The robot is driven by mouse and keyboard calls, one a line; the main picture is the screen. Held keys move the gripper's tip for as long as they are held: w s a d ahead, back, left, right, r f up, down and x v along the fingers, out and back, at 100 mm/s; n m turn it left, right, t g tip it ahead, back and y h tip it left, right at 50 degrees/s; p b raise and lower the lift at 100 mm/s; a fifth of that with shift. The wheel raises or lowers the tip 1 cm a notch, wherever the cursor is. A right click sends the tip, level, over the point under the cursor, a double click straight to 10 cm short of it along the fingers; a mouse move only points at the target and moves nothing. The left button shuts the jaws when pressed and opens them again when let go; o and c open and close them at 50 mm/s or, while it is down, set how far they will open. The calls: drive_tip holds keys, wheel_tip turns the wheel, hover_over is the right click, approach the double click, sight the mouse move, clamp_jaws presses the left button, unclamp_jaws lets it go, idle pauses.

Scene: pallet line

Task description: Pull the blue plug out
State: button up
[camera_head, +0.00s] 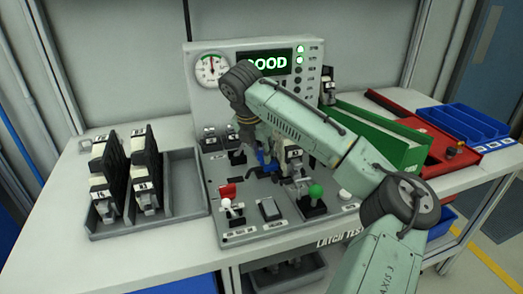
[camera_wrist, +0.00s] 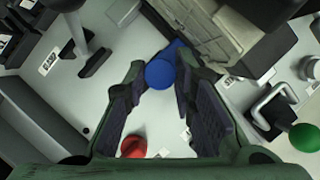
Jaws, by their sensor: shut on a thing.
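The blue plug shows in the wrist view as a round blue knob (camera_wrist: 160,74) with a blue part behind it, next to a grey and dark block (camera_wrist: 235,35). My gripper (camera_wrist: 160,80) is shut on the blue plug, with one finger on each side of it at the tips. In the head view the blue plug (camera_head: 264,160) is a small patch low on the test panel (camera_head: 240,190), partly hidden by my gripper (camera_head: 257,152). I cannot tell how deep the plug sits.
A red knob (camera_wrist: 133,146) and a green knob (camera_wrist: 305,137) stand near my fingers. A gauge (camera_head: 211,67) and a lit display (camera_head: 271,62) are behind. A grey tray (camera_head: 190,212) with black and white units lies left. A green bin (camera_head: 385,130) and blue tray (camera_head: 465,122) are right.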

clamp_jaws()
drive_tip(key=shift+a, duration=0.1)
drive_tip(key=a, duration=0.1)
drive_tip(key=s+a+p, duration=0.1)
drive_tip(key=shift+a, duration=0.4)
drive_tip(key=o, duration=0.8)
unclamp_jaws()
